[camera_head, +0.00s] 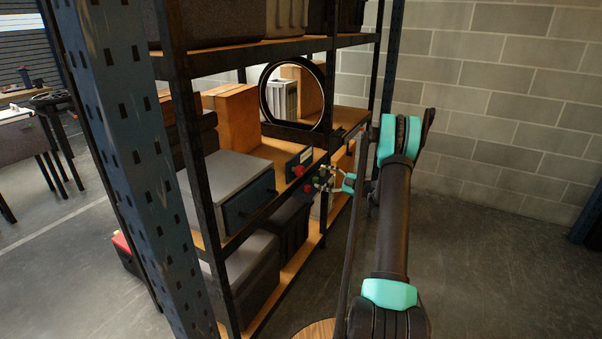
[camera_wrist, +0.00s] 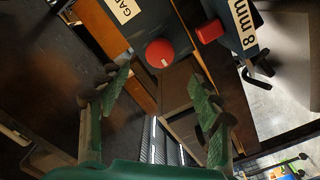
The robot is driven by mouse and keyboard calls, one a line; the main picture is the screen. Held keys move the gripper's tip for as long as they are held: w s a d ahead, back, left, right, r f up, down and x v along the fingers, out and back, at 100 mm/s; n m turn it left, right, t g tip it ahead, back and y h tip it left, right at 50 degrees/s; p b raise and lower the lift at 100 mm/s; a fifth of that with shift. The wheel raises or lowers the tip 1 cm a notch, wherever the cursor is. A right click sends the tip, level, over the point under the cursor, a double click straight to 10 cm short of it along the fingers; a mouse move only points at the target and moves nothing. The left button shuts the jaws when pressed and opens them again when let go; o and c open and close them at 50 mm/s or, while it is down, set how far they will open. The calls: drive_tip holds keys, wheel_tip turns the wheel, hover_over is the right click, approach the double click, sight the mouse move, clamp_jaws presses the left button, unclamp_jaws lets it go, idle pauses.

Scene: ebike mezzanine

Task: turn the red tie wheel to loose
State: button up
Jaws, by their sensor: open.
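A round red wheel (camera_wrist: 160,53) with a small pale mark on its face shows in the wrist view, on a dark panel beside a label starting "GA". It looks like the red tie wheel. In the head view a red knob (camera_head: 299,171) sits on a small dark panel at the shelf edge; it seems to be the same wheel. My gripper (camera_wrist: 162,84) is open and empty, its green ridged fingers spread just below the wheel in the picture and not touching it. In the head view my gripper (camera_head: 322,181) is small, close to the panel. I cannot read the wheel's setting.
A red block (camera_wrist: 209,31) and an "8 mm" label (camera_wrist: 245,25) lie right of the wheel. The rack's upright (camera_head: 118,120) stands at left. A black ring (camera_head: 265,98), cardboard box (camera_head: 232,112) and grey case (camera_head: 225,170) fill the shelf. Floor at right is clear.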

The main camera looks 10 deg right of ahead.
sight(303, 172)
drive_tip(key=x, duration=1.1)
drive_tip(key=c, duration=1.2)
